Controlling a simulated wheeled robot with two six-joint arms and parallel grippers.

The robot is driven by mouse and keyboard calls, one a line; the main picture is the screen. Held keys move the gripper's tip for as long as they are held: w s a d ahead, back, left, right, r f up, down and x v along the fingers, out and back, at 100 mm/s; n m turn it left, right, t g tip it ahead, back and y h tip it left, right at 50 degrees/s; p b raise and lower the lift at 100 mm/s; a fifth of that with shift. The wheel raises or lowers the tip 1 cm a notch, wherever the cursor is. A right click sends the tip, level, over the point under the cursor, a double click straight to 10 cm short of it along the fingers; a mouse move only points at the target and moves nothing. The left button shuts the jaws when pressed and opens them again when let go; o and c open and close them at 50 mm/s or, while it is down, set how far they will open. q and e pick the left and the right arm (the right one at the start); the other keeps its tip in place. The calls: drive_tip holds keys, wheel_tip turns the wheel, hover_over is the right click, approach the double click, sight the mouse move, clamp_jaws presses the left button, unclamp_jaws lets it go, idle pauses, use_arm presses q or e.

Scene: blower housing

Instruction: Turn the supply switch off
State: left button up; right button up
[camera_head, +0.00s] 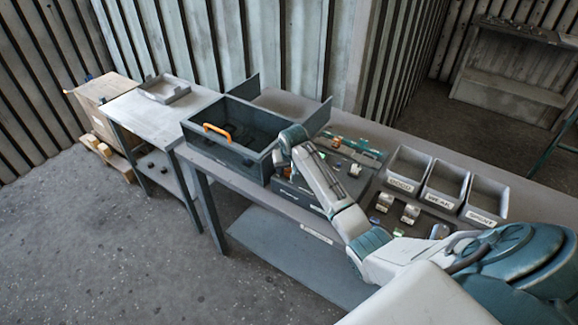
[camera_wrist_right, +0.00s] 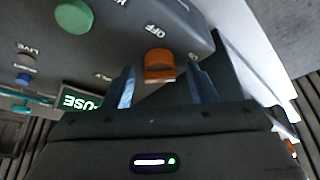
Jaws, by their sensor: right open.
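The orange supply switch (camera_wrist_right: 159,66) shows in the right wrist view on a dark grey panel (camera_wrist_right: 125,45), with the word OFF printed beside it. My right gripper (camera_wrist_right: 162,72) is open, with one finger on each side of the switch. I cannot tell whether the fingers touch it. My left gripper is not in view.
A green round button (camera_wrist_right: 74,15) and a lit FUSE display (camera_wrist_right: 82,101) are on the same panel. A dark open crate (camera_head: 228,150) with an orange handle stands left of my arm. Bins marked GOOD (camera_head: 401,185), WEAK (camera_head: 438,199) and SHORT (camera_head: 480,216) stand to the right.

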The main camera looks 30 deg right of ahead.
drive_tip(key=shift+c, duration=0.2)
drive_tip(key=c, duration=0.9)
